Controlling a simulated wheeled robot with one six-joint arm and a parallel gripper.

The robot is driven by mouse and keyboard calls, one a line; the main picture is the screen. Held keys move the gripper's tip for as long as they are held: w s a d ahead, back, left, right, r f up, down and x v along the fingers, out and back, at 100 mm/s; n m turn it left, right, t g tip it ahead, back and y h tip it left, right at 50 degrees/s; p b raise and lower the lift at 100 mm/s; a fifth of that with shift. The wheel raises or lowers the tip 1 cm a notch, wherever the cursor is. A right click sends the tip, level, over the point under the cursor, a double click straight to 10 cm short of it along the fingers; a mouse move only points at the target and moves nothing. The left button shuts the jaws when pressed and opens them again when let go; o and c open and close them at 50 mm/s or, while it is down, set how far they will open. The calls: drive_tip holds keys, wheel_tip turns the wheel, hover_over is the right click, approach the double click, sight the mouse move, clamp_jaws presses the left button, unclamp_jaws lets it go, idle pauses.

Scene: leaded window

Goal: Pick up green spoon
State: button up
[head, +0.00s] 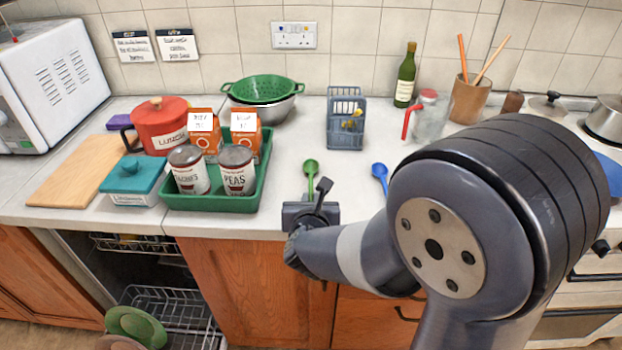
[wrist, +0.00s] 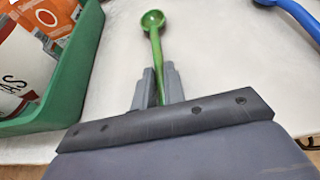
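The green spoon (head: 311,168) is at the counter's front part, its bowl pointing toward the wall. In the wrist view the green spoon (wrist: 153,22) has its bowl at the top, and its handle runs down between my two grey fingers. My gripper (wrist: 159,76) has its fingers close together, one on each side of the handle, and looks shut on it. In the head view my gripper (head: 323,190) is at the counter's front edge, over the handle's near end. The handle's lower end is hidden by my gripper. I cannot tell whether the spoon is clear of the counter.
A blue spoon (head: 380,174) lies to the right. A green tray (head: 211,203) with cans and cartons stands close on the left. A blue-grey rack (head: 345,118) stands behind. Below, the dishwasher (head: 180,300) is open. Bare counter surrounds the spoon's bowl.

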clamp_jaws()
wheel_tip(320, 180, up, 10)
drive_tip(key=p, duration=0.3)
idle(0.4)
